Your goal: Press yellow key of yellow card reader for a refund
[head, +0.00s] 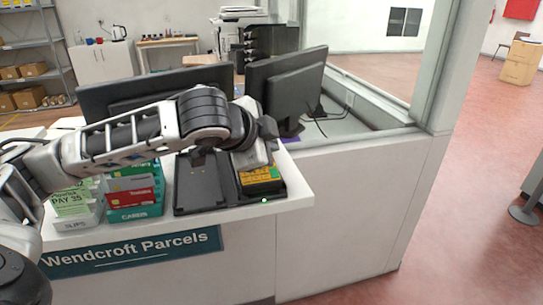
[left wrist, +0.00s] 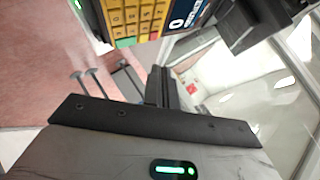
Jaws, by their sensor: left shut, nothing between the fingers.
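The yellow card reader (head: 262,176) stands in a black cradle at the right end of the counter. My left gripper (head: 258,150) is over its upper part and hides much of it in the head view. In the left wrist view, the reader's yellow keypad (left wrist: 138,14) shows at the top, with a green key (left wrist: 125,42) at its lower edge. The shut, empty fingers of the left gripper (left wrist: 161,72) are below the keypad in that picture, with a gap between. I cannot make out the yellow key for certain. My right gripper is not in view.
An empty black cradle (head: 200,187) lies left of the reader. Gift card boxes (head: 134,190) and a slip stack (head: 76,203) stand further left. Two monitors (head: 287,85) stand behind. The counter's front right corner (head: 298,195) is clear.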

